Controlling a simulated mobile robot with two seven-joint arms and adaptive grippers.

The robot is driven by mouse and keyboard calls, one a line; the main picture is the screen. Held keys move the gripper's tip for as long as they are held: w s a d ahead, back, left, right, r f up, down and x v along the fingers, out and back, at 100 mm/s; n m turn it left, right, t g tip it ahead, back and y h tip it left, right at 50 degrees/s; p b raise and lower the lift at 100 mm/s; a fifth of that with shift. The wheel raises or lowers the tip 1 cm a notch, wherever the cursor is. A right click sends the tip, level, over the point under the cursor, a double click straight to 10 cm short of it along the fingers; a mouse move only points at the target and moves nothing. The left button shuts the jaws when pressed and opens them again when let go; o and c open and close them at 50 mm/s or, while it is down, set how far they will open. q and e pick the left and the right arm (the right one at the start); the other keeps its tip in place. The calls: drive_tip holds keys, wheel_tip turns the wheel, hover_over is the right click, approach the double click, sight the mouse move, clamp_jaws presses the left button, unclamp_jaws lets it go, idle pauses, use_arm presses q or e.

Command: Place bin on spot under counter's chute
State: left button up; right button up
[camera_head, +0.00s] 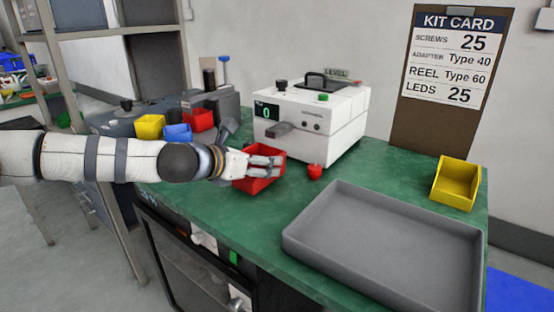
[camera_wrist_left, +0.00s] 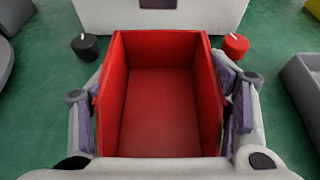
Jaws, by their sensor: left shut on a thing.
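A red bin (camera_head: 258,186) is held by my left gripper (camera_head: 264,166), whose fingers are closed on its side walls. In the left wrist view the same bin (camera_wrist_left: 160,105) is empty and upright between the two fingers (camera_wrist_left: 162,115). It is at the green worktop just in front of the white counter (camera_head: 315,125), whose display reads 0. The counter's grey chute (camera_head: 284,130) sticks out from its front, above and behind the bin. I cannot tell whether the bin touches the worktop. No marked spot shows. My right gripper is not in view.
A red knob (camera_head: 315,172) stands right of the bin, and a black one (camera_wrist_left: 86,46) stands left of it. A grey tray (camera_head: 385,240) fills the front right. A yellow bin (camera_head: 456,183) stands far right; yellow (camera_head: 150,127), blue (camera_head: 178,133) and red bins (camera_head: 198,120) stand left.

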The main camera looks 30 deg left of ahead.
sight(270, 155)
use_arm(q)
drive_tip(key=w, duration=0.5)
drive_tip(key=shift+w+d+r+b, duration=0.15)
drive_tip(key=shift+w+b, duration=0.2)
drive_tip(key=shift+w, duration=0.05)
drive_tip(key=shift+w+f, duration=0.15)
drive_tip(key=shift+f, duration=0.6)
drive_tip(key=shift+r, duration=0.2)
drive_tip(key=shift+f+b, duration=0.35)
drive_tip(key=o, duration=1.2)
drive_tip(key=shift+r, duration=0.15)
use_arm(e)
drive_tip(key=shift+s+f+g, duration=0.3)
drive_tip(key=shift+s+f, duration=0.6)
